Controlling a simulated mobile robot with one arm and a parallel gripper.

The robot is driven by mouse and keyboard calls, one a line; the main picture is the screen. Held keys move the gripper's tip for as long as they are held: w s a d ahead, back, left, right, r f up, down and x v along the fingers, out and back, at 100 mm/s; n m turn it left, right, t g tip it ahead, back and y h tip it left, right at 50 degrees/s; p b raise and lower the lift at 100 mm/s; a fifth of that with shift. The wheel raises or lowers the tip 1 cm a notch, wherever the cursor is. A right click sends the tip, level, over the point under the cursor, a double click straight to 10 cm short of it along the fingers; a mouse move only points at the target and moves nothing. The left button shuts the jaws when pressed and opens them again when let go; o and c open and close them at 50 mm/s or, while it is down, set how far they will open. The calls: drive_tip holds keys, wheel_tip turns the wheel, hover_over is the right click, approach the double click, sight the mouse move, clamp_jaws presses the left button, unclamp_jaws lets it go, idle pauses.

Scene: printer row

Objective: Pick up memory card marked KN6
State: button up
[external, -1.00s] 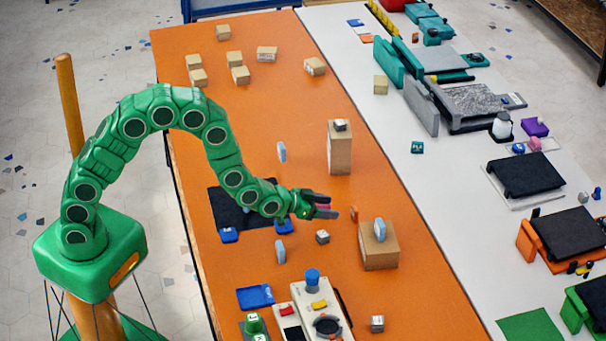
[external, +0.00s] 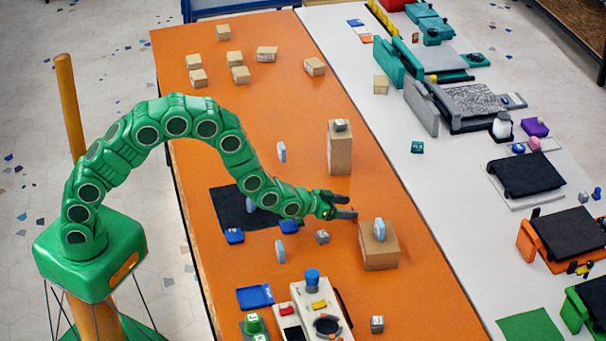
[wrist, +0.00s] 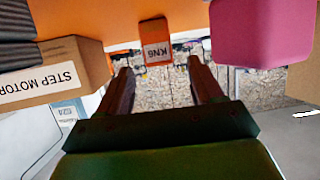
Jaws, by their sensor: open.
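The memory card marked KN6 (wrist: 155,42) is orange, and its lettering appears upside down in the wrist view. It lies just ahead of my gripper (wrist: 159,70), roughly centred between the open fingertips and apart from them. In the external view my gripper (external: 350,206) reaches right over the orange table, close to a cardboard box. The card is mostly hidden there behind the fingers. Nothing is held between the jaws.
A box labelled STEP MOTOR (wrist: 65,75) is close on the left in the wrist view, and a pink block (wrist: 262,30) on the right. Externally, a cardboard box (external: 380,252) with a pale blue oval piece stands beside the gripper. A taller box (external: 340,152) stands behind.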

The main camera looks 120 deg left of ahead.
drive_tip(key=shift+w+a+f, duration=0.35)
drive_tip(key=shift+a+f, duration=0.1)
drive_tip(key=shift+f, duration=0.2)
drive_tip(key=shift+c, duration=0.2)
drive_tip(key=shift+r, duration=0.1)
drive_tip(key=c, duration=1.1)
drive_tip(key=shift+r, duration=0.1)
